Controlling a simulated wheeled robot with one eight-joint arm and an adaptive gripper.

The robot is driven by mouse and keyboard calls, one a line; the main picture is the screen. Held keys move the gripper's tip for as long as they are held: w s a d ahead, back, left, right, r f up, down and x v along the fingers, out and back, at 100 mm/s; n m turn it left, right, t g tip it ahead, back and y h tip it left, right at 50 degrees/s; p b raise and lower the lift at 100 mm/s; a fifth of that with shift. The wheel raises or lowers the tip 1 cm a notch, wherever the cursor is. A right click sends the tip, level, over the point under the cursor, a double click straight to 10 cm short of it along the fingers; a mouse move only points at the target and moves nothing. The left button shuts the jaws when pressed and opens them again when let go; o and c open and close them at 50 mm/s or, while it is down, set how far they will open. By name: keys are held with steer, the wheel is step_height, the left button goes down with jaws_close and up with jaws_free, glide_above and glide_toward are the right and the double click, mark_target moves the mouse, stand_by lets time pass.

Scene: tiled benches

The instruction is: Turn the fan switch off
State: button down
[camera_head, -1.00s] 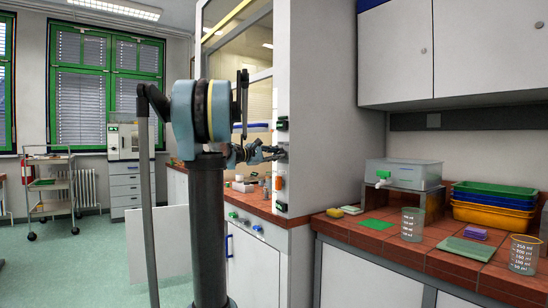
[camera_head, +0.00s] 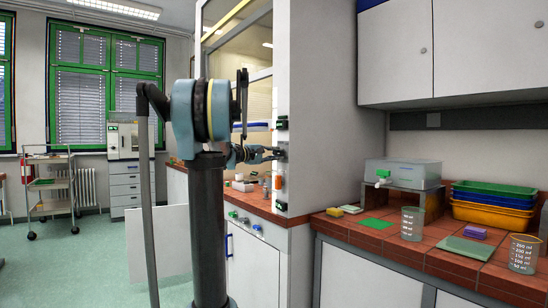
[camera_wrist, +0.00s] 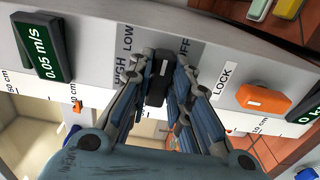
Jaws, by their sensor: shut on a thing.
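The fan switch (camera_wrist: 159,82) is a black knob with a small white mark, on a panel with HIGH, LOW and OFF labels (camera_wrist: 184,46). In the wrist view the knob's white mark points up, roughly between LOW and OFF; its exact setting is hard to tell. My gripper (camera_wrist: 160,90) has its fingers on both sides of the knob and is shut on it. In the head view my gripper (camera_head: 274,153) reaches the front edge post of the fume hood (camera_head: 281,165); the knob is too small to make out there.
A display reading 0.05 m/s (camera_wrist: 42,47) is left of the switch, and an orange knob (camera_wrist: 263,98) by a LOCK label is right. The tiled bench (camera_head: 385,238) holds beakers, stacked trays (camera_head: 492,205) and a tank (camera_head: 403,173). Open floor lies at left.

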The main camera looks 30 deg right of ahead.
steer(key=shift+f, duration=0.15)
steer(key=c, duration=1.5)
jaws_free()
steer(key=shift+a, duration=0.15)
steer(key=a, duration=1.1)
steer(key=shift+s+a, duration=0.35)
steer(key=shift+s, duration=0.05)
